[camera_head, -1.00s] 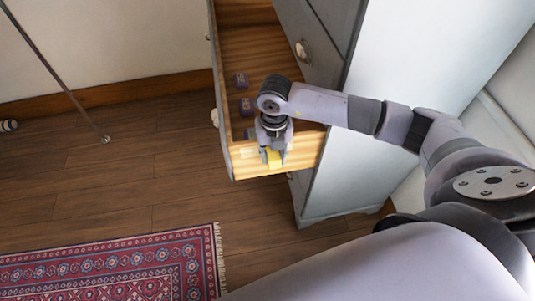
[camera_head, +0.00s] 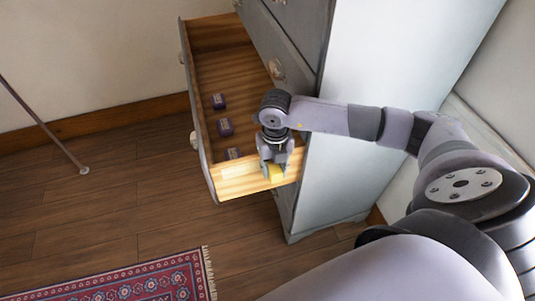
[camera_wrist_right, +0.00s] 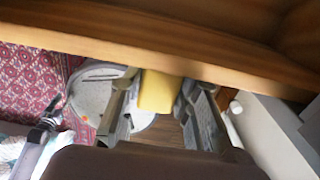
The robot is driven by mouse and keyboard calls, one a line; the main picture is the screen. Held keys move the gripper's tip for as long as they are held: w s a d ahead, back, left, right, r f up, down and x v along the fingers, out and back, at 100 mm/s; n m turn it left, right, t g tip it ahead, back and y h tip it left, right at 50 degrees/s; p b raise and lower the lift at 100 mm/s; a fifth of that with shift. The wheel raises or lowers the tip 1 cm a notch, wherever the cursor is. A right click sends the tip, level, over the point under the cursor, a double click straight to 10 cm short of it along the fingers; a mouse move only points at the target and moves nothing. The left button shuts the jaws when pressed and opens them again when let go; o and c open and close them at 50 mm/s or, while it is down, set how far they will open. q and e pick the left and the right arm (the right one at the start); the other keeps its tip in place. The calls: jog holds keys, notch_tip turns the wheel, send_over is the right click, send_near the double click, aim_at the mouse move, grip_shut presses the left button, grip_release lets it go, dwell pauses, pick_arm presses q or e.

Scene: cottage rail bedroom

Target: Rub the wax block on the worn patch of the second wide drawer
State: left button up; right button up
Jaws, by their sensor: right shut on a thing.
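The wide drawer (camera_head: 222,75) is pulled out of the grey-white dresser (camera_head: 390,60). Its near wooden side wall (camera_head: 250,186) faces me, with a paler worn patch (camera_head: 233,172) toward the drawer front. My right gripper (camera_head: 274,172) is shut on the yellow wax block (camera_head: 277,173), right of the pale patch, at the side wall. In the right wrist view the wax block (camera_wrist_right: 160,92) sits between the fingers, its upper edge at the wooden wall (camera_wrist_right: 200,68); contact is hard to confirm. My left gripper is not seen.
Several small dark purple boxes (camera_head: 225,127) lie inside the drawer. The drawer front has pale knobs (camera_head: 194,140). A patterned red rug (camera_head: 150,280) lies on the wood floor, and a thin pole (camera_head: 45,125) stands at left.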

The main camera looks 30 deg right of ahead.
jog(key=shift+s+d, duration=0.1)
jog(key=shift+d, duration=0.3)
jog(key=shift+a, duration=0.1)
jog(key=shift+w+a+b, duration=0.2)
jog(key=shift+w+a, duration=0.3)
jog(key=shift+a, duration=1.25)
jog(key=shift+w+a+b, duration=0.2)
jog(key=shift+w+a, duration=0.3)
jog(key=shift+a, duration=1.2)
jog(key=shift+w+a+b, duration=0.2)
jog(key=shift+w+a, duration=0.3)
jog(key=shift+a, duration=1.25)
jog(key=shift+w+a+b, duration=0.15)
jog(key=shift+w+a, duration=0.15)
jog(key=shift+a, duration=0.55)
jog(key=shift+w+a+b, duration=0.15)
jog(key=shift+w+a, duration=0.1)
jog(key=shift+a, duration=0.6)
jog(key=shift+s, duration=0.1)
